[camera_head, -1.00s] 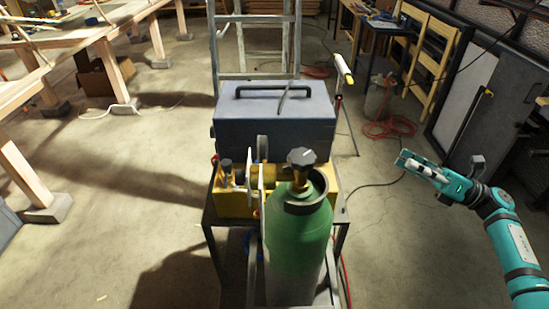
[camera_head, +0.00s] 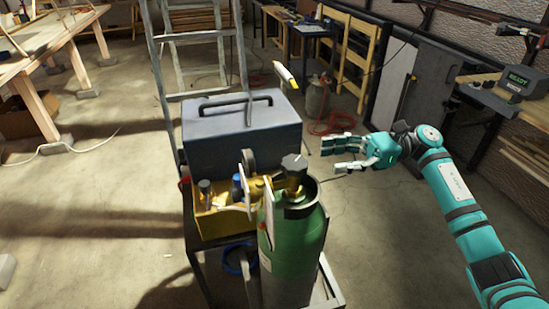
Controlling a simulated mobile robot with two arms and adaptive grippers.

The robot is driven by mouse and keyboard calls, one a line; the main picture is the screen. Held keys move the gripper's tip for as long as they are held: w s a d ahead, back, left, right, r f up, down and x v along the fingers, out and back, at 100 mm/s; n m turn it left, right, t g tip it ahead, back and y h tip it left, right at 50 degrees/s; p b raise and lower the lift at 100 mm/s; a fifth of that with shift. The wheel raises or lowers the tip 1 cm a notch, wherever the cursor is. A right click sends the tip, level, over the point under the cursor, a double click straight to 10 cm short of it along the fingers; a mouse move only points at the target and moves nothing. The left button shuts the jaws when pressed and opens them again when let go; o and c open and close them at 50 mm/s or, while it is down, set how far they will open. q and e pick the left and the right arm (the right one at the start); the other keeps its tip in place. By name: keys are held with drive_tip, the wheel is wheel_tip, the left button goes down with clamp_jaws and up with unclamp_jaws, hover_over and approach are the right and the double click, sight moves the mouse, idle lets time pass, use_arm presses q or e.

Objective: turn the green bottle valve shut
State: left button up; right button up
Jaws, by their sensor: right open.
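The green bottle (camera_head: 296,246) stands upright on a metal cart at the lower middle of the head view. Its valve, a dark round knob (camera_head: 294,163) with a white mark over a brass body (camera_head: 290,183), sits on top inside a dark collar. My right gripper (camera_head: 345,157) is open and empty, to the right of the knob and apart from it, with its fingers pointing left. My left gripper is not in view.
A dark blue-grey case (camera_head: 243,133) and a yellow box with fittings (camera_head: 222,209) are on the cart beside the bottle. A ladder (camera_head: 159,75) stands behind. A wooden table (camera_head: 38,47) is at the far left.

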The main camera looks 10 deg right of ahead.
sight(295, 167)
drive_tip(key=a+p, duration=0.1)
drive_tip(key=a, duration=0.3)
drive_tip(key=a+p, duration=0.2)
drive_tip(key=a, duration=0.2)
drive_tip(key=a+p, duration=0.2)
drive_tip(key=a, duration=0.2)
drive_tip(key=shift+w+r, duration=0.15)
drive_tip(key=shift+r, duration=0.1)
drive_tip(key=shift+a+f, duration=0.1)
drive_tip(key=shift+a, duration=0.5)
drive_tip(key=shift+f, duration=0.1)
drive_tip(key=shift+a, duration=0.1)
drive_tip(key=c, duration=1)
clamp_jaws()
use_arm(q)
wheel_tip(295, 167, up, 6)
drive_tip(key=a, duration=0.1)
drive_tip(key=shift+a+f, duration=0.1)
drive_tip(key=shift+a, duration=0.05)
use_arm(e)
drive_tip(key=shift+w, duration=0.1)
